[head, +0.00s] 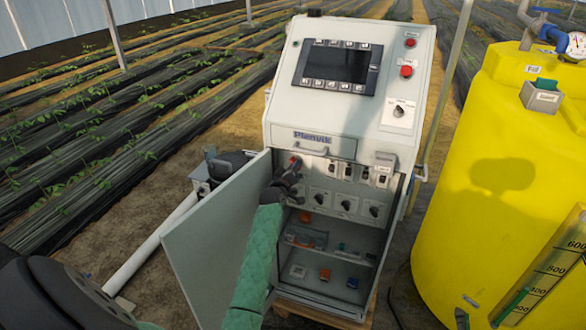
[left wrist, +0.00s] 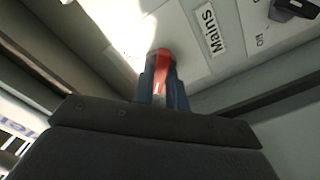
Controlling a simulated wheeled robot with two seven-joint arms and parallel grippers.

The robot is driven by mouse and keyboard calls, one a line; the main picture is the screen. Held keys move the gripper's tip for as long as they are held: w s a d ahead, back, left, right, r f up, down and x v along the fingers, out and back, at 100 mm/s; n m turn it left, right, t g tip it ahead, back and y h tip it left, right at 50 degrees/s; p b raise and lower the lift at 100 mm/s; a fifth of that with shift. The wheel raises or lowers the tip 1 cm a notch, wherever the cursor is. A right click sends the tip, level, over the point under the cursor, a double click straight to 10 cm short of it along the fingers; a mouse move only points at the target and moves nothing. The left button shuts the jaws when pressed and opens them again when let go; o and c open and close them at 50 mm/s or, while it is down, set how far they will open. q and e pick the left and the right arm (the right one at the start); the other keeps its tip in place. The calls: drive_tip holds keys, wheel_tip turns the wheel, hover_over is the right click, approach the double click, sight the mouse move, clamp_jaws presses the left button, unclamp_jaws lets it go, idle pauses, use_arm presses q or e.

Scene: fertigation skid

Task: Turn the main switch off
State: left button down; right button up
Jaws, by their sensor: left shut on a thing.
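The main switch is a red rotary handle (left wrist: 163,58) beside a label reading "Mains" (left wrist: 209,29) in the left wrist view. In the head view it is a small red spot (head: 294,160) at the upper left of the cabinet's inner panel, mostly hidden by my gripper. My left gripper (head: 289,171) reaches in past the open door. Its blue fingers (left wrist: 162,84) are shut on the red handle, one on each side. A white mark shows on the handle; its on or off position is not readable. My right gripper is not in view.
The grey cabinet door (head: 215,245) stands open to the left of my forearm. Several black knobs (head: 344,205) sit on the panel right of the gripper. Shelves with small parts (head: 325,274) lie below. A yellow tank (head: 480,200) stands close on the right.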

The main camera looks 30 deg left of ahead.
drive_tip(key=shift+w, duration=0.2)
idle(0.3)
use_arm(q)
drive_tip(key=c, duration=1.4)
unclamp_jaws()
